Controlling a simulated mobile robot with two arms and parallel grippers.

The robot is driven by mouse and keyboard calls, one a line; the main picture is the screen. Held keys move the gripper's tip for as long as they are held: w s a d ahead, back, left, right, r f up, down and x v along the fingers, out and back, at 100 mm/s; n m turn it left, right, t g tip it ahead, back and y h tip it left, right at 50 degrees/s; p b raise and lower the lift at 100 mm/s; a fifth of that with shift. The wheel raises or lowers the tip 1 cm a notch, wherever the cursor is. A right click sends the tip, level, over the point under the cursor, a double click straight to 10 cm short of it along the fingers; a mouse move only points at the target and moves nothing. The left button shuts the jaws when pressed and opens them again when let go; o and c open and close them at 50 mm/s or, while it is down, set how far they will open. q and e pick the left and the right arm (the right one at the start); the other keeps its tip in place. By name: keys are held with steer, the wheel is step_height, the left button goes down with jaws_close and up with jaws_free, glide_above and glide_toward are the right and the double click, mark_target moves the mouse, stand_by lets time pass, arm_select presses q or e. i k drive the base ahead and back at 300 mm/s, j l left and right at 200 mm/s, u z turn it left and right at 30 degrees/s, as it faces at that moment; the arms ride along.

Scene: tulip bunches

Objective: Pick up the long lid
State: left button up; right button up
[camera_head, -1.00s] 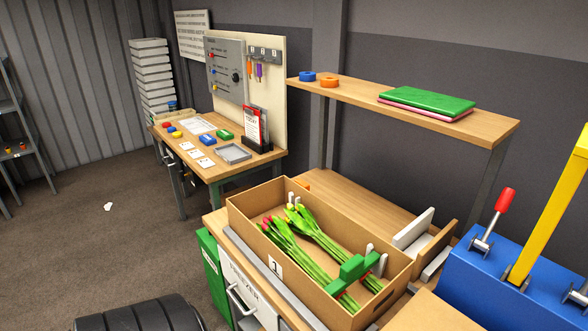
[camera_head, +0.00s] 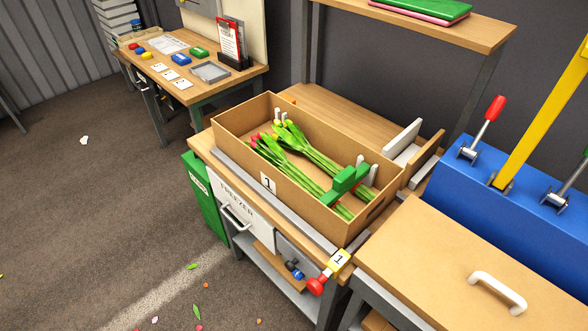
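A flat brown lid-like panel (camera_head: 430,255) lies at the lower right, running out of the picture. A white bar handle (camera_head: 497,291) stands on top of it. I cannot tell for sure that this panel is the long lid. An open brown box (camera_head: 300,198) stands left of it on a wooden bench, with tulip bunches (camera_head: 305,160) and green blocks (camera_head: 345,184) inside. Neither of my grippers is in view.
A blue machine (camera_head: 500,205) with a yellow bar (camera_head: 545,110) and a red-knobbed lever (camera_head: 490,118) stands behind the panel. A wooden shelf (camera_head: 440,28) hangs above the bench. Floor at left is mostly open.

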mark_target(451, 277)
steer(key=z, duration=1.75)
steer(key=k+l+u, duration=0.15)
steer(key=l, duration=0.3)
steer(key=l+u, duration=0.2)
steer(key=l, duration=0.3)
